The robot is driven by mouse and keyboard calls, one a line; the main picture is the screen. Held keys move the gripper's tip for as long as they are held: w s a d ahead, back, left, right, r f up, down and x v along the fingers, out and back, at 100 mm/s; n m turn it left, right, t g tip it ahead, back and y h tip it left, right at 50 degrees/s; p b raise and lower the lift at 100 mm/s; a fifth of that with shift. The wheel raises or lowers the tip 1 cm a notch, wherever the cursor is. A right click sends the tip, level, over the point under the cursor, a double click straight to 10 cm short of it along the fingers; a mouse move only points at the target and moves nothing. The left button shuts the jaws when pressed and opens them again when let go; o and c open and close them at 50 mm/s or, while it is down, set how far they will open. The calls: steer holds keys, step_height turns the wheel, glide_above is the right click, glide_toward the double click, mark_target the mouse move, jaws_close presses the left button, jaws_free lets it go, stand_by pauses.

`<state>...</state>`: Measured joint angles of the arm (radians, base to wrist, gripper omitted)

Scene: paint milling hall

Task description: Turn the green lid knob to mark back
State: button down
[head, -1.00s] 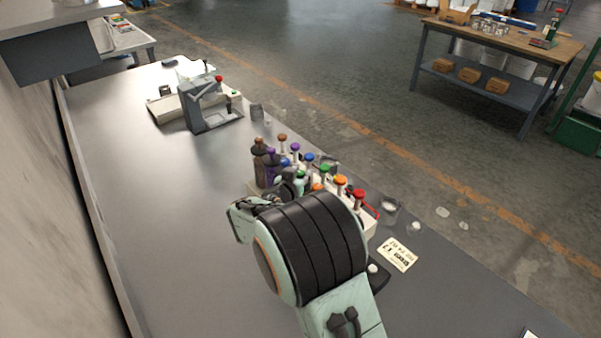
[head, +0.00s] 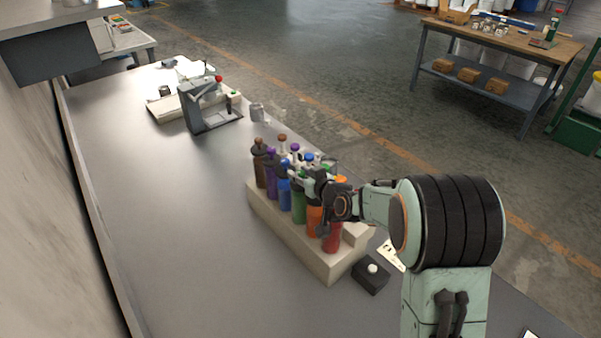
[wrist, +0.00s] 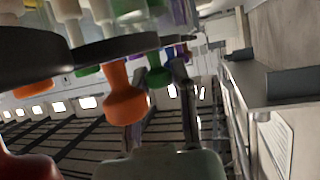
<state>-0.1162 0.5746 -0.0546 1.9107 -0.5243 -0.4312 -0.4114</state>
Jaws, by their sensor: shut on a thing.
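The green bottle (head: 299,207) stands in a pale block with a row of coloured bottles, between a blue one and an orange one. My gripper (head: 306,178) is at its top, coming from the right, and hides its lid in the head view. In the wrist view the green lid knob (wrist: 157,76) shows between the two fingers of my gripper (wrist: 160,82), which are shut on it. The orange knob (wrist: 123,98) is nearer the camera, in front of the left finger. I cannot make out the marks or which way the knob points.
The pale block (head: 290,238) also holds brown, purple, blue and red bottles, with coloured knobs on pale stems behind. A black box with a white button (head: 371,275) is beside its near end. A grey press (head: 208,108) stands farther back. The bench's left side is clear.

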steer(key=shift+n+g, duration=0.3)
stand_by(0.4)
steer(key=c, duration=1.2)
jaws_free()
steer(key=v, duration=1.2)
steer(key=shift+d+f, duration=0.25)
